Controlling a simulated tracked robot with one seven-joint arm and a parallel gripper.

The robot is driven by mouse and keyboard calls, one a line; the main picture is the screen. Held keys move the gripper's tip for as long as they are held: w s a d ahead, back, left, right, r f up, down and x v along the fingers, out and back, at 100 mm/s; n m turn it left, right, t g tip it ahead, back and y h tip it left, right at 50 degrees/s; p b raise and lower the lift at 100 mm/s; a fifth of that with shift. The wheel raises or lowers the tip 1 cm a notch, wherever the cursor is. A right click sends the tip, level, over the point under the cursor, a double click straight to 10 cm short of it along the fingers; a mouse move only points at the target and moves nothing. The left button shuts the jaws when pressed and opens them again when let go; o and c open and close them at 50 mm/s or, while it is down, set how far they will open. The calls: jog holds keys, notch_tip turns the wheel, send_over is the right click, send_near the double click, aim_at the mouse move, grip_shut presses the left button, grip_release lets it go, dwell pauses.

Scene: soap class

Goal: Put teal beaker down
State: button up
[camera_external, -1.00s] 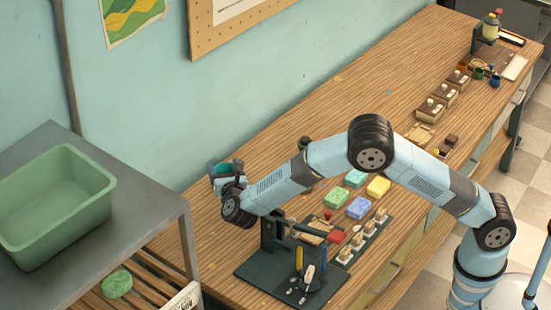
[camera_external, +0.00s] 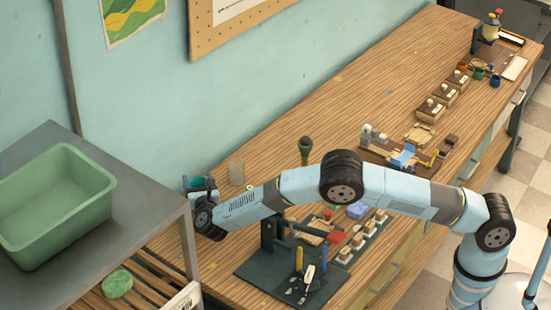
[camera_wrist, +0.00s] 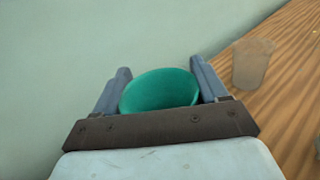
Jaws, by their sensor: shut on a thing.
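The teal beaker (camera_wrist: 160,90) sits between the two fingers of my gripper (camera_wrist: 160,88) in the wrist view, its round open top facing the camera. My gripper is shut on it. In the external view the beaker (camera_external: 194,182) shows as a small teal shape at the end of my arm, by the left end of the wooden bench (camera_external: 270,130) near the wall. My wrist hides its lower part, so I cannot tell whether its base touches the bench.
A clear beaker (camera_external: 237,172) stands on the bench just right of my gripper; it also shows in the wrist view (camera_wrist: 252,63). A dark rack (camera_external: 290,285) with tools stands in front. A grey side table with a green tub (camera_external: 60,254) is at left. The bench behind is largely clear.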

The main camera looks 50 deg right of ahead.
notch_tip(320, 180, down, 3)
jog(key=shift+r, duration=0.2)
jog(key=o, duration=1)
jog(key=shift+o, duration=0.2)
jog(key=v, duration=1.2)
jog(key=shift+a, duration=0.1)
jog(key=shift+r, duration=0.15)
